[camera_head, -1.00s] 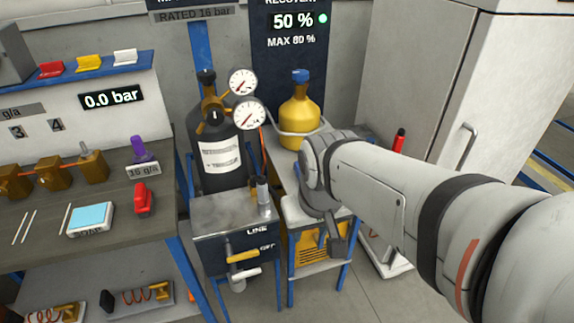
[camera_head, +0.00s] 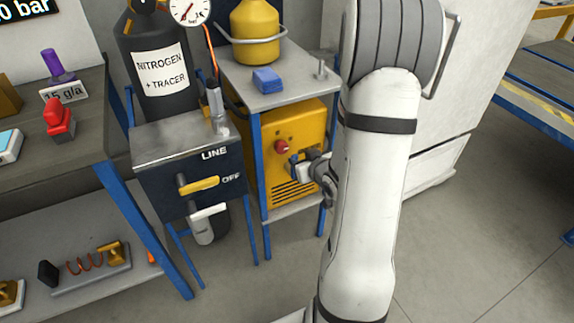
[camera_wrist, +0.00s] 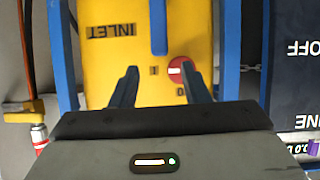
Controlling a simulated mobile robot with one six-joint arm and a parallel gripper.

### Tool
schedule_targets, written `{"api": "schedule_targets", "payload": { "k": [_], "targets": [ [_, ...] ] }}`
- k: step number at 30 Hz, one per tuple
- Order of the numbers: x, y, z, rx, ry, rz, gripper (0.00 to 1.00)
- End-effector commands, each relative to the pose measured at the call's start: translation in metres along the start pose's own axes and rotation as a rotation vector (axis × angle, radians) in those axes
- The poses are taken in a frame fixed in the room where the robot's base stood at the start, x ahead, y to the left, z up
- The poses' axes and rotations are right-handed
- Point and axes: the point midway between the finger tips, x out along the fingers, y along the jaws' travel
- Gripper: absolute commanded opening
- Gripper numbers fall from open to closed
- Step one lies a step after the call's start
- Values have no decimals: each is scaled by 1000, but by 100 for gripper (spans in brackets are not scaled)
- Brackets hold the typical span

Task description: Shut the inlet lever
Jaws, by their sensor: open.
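The yellow recovery unit (camera_head: 309,124) stands on the blue-legged stand, with a red round knob (camera_head: 282,146) on its front. In the wrist view the unit (camera_wrist: 100,65) fills the middle, and an upside-down INLET label (camera_wrist: 111,31) is on it. A blue upright bar (camera_wrist: 159,28) beside that label looks like the inlet lever. The red knob (camera_wrist: 180,69) shows near the right finger. My gripper (camera_wrist: 163,75) is open and empty, its fingers pointing at the unit's face. In the head view my gripper (camera_head: 297,163) is in front of the unit; contact cannot be told.
The stand's top (camera_head: 265,98) holds a yellow cylinder (camera_head: 255,30) and a blue block (camera_head: 267,79). Left of it is a dark panel (camera_head: 180,170) marked LINE and OFF, with a yellow lever (camera_head: 199,185). A grey cabinet (camera_head: 450,90) is behind my arm.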

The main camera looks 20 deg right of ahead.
Motion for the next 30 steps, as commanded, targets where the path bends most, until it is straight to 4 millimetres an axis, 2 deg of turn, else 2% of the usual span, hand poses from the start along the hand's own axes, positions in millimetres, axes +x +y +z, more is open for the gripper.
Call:
{"api": "schedule_targets", "payload": {
  "k": [1,4,8,15,21,30],
  "targets": [
    [7,1,16,14,23,-10,42],
    [10,2,20,27,62,-27,42],
    [18,1,20,31,79,-34,42],
    [57,0,17,29,79,-35,42],
    [80,0,14,29,78,-32,42],
    [86,0,13,31,77,-30,42]
  ]
}}
